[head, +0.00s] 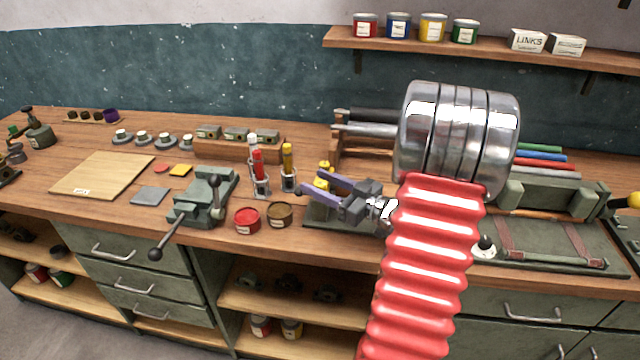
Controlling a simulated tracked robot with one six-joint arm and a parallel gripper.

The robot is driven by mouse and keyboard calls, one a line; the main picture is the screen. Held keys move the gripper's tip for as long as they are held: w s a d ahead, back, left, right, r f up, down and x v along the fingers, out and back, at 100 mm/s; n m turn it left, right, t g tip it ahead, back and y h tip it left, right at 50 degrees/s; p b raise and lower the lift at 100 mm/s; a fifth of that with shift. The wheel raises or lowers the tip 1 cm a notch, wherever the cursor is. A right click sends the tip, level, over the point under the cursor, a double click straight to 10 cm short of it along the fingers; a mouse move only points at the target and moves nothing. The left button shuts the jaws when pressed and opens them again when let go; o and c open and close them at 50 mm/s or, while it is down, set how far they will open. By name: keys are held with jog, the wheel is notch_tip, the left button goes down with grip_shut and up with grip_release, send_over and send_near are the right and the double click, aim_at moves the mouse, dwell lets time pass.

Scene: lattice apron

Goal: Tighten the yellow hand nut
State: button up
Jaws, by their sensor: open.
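My gripper (309,182) has two purple fingers pointing left over the bench, spread apart with a gap between them. A yellow piece (321,183), which looks like the hand nut, shows in that gap; I cannot tell whether either finger touches it. A second small yellow part (324,165) shows just above the upper finger. Both stand over a dark green base plate (318,217) near the bench's front edge. The fingers and wrist hide part of the plate and whatever the yellow parts sit on.
A green vise (205,195) stands to the left. Red (247,221) and brown (280,215) tins and tube holders with red (259,170) and yellow (288,165) tubes stand close to the gripper's left.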

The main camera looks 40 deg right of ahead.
jog(key=shift+c, duration=0.4)
jog(key=c, duration=1)
jog(key=shift+r+m+h, duration=0.1)
jog(key=shift+m+h, duration=0.6)
jog(key=shift+h, duration=0.4)
jog(key=shift+a+m+h, duration=0.1)
jog(key=shift+m+h, duration=0.9)
jog(key=shift+h, duration=0.6)
jog(key=shift+w+m+g+h, duration=0.1)
jog(key=shift+m+g+h, duration=0.3)
jog(key=shift+m+h, duration=1.6)
jog(key=shift+n+h, duration=0.3)
jog(key=shift+h, duration=0.3)
jog(key=shift+m+g+h, duration=0.4)
jog(key=shift+h, duration=0.3)
jog(key=o, duration=1.1)
